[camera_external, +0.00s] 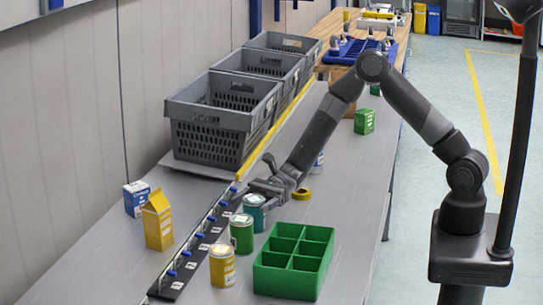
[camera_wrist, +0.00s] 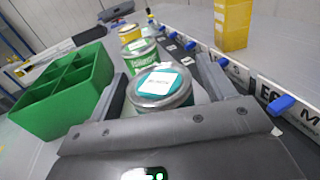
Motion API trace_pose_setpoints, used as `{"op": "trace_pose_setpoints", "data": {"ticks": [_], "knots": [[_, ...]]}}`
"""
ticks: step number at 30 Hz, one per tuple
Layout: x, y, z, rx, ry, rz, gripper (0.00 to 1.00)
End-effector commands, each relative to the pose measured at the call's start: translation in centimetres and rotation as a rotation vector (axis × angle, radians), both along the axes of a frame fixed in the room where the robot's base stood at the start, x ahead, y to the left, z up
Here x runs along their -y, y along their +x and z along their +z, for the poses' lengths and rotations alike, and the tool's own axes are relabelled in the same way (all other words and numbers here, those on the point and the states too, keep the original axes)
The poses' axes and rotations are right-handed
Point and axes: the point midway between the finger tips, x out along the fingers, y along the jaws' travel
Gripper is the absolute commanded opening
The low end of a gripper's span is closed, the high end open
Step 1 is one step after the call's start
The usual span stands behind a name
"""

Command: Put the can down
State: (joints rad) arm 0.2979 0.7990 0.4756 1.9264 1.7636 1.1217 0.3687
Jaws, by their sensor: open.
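A teal can (camera_external: 254,210) with a pale lid stands upright on the grey counter (camera_external: 205,190), in a row with a green can (camera_external: 242,235) and a yellow can (camera_external: 222,267). My gripper (camera_external: 264,190) is low at the teal can, with its jaws open. In the wrist view the teal can (camera_wrist: 162,88) sits between the two spread fingers (camera_wrist: 163,76). A gap shows at the right finger; contact at the left finger is unclear. The can's lower part is hidden by the gripper body.
A green divided crate (camera_external: 265,283) stands right of the cans. A dark rail with blue clips (camera_external: 187,253) runs along their left. Blue and yellow cartons (camera_external: 158,226) stand beyond it. Grey baskets (camera_external: 212,146) are behind. A yellow ring (camera_external: 301,194) lies near my arm.

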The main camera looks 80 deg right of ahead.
Motion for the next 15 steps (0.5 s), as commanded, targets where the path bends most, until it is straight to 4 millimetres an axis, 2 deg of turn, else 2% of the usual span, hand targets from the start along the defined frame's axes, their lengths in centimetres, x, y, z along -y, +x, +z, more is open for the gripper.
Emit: {"op": "trace_pose_setpoints", "data": {"ticks": [9, 15], "knots": [[6.6, -2.0, 0.0, -0.002, 0.000, -0.005, 0.76], [9.5, -3.0, 0.0, -0.001, 0.000, -0.003, 0.76]]}}
